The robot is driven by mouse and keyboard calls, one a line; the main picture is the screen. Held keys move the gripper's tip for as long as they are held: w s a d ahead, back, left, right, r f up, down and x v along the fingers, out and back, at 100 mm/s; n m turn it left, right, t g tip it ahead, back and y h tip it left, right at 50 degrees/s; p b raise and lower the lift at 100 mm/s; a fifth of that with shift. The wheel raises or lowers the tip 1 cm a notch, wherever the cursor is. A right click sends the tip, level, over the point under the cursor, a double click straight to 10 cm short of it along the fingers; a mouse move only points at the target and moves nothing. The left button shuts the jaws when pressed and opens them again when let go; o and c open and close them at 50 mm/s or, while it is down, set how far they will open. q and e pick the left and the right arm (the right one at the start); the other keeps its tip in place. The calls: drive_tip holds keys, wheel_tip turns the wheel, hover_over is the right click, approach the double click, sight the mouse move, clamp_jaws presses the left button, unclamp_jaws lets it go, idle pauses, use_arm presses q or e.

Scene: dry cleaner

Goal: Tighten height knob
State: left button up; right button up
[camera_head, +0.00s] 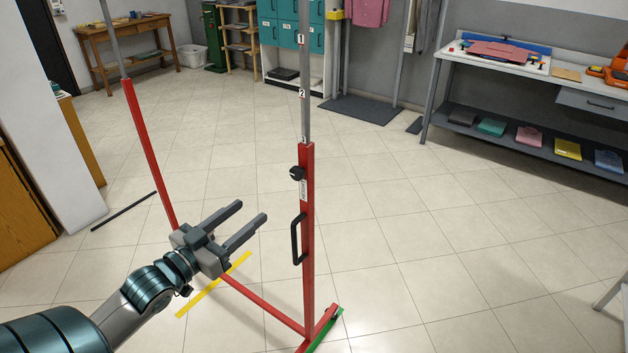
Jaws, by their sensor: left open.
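The black height knob (296,173) sits on the left side of the red upright post (308,240) near its top. A grey inner tube (304,70) with number labels rises out of this post. A black handle (296,240) is fixed to the post below the knob. My left gripper (254,211) is open and empty, to the left of the post and lower in the picture than the knob. Its two fingers point up and to the right, apart from the knob and the handle. My right gripper is not in view.
The rack's second red post (148,150) stands to the left, joined by a low red bar (262,303). A grey table (540,80) with folded items stands at the right back. A wooden table (125,30) is at the far left. Open tiled floor (430,230) lies right of the post.

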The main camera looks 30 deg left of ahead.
use_arm(q)
drive_tip(key=shift+a, duration=0.1)
drive_tip(key=shift+w, duration=0.1)
drive_tip(key=p, duration=0.5)
approach(295, 176)
drive_tip(key=w, duration=0.8)
drive_tip(key=shift+w+d, duration=0.25)
drive_tip(key=shift+w, duration=0.15)
drive_tip(key=c, duration=1)
